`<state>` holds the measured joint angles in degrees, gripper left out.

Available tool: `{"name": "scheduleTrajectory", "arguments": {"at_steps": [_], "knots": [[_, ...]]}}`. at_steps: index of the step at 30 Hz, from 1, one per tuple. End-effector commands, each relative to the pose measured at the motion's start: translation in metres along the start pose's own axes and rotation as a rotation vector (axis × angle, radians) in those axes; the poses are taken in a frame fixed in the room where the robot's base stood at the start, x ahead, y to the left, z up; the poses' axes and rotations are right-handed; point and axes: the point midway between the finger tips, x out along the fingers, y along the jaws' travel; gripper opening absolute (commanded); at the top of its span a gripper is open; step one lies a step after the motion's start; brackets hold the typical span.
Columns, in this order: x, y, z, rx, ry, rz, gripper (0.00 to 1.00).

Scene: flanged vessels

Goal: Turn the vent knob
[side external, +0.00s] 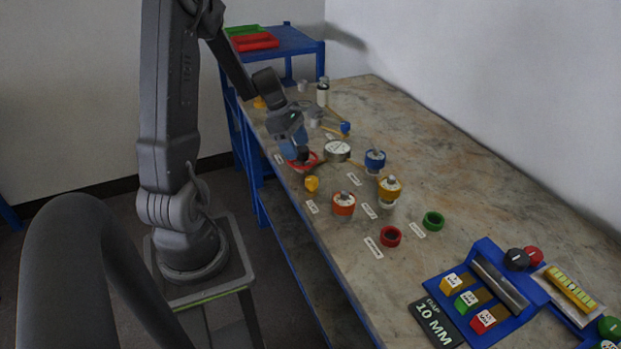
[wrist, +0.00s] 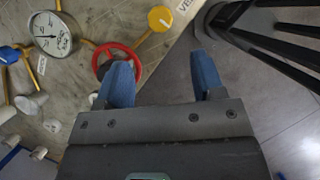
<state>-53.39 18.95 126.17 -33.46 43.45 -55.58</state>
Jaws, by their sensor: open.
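The yellow vent knob (wrist: 160,18) shows at the top of the wrist view, beside a white label (wrist: 185,5) reading "VE" before the frame cuts it off. In the side view the yellow knob (side external: 311,184) is near the bench's left edge, nearer the camera than a red handwheel (side external: 302,163). My gripper (wrist: 162,65) is open, its blue fingers apart with nothing between them. It does not touch the knob. In the side view my gripper (side external: 297,154) is over the red handwheel. The left finger hides part of the wheel (wrist: 117,62) in the wrist view; contact cannot be told.
A round gauge (side external: 338,151) stands right of the wheel. A blue knob (side external: 375,160) and several coloured caps stand farther right and nearer the camera. A blue tray (side external: 513,318) holds labelled blocks. The back right of the bench (side external: 440,135) is clear.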

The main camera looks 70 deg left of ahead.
Motion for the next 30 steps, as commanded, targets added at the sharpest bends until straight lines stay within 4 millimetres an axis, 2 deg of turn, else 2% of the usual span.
{"name": "scheduleTrajectory", "arguments": {"at_steps": [3,9,15,21,29,30], "knots": [[0.027,-0.002,0.001,0.001,-0.001,-0.009,0.62],[0.068,-0.001,0.001,0.002,-0.001,-0.007,0.62],[0.096,-0.001,0.001,0.003,-0.001,-0.004,0.62],[0.108,-0.001,0.001,0.005,0.001,-0.002,0.62],[0.108,0.0,0.0,0.004,0.001,-0.001,0.62],[0.108,0.0,0.0,0.004,0.001,0.0,0.59]]}}
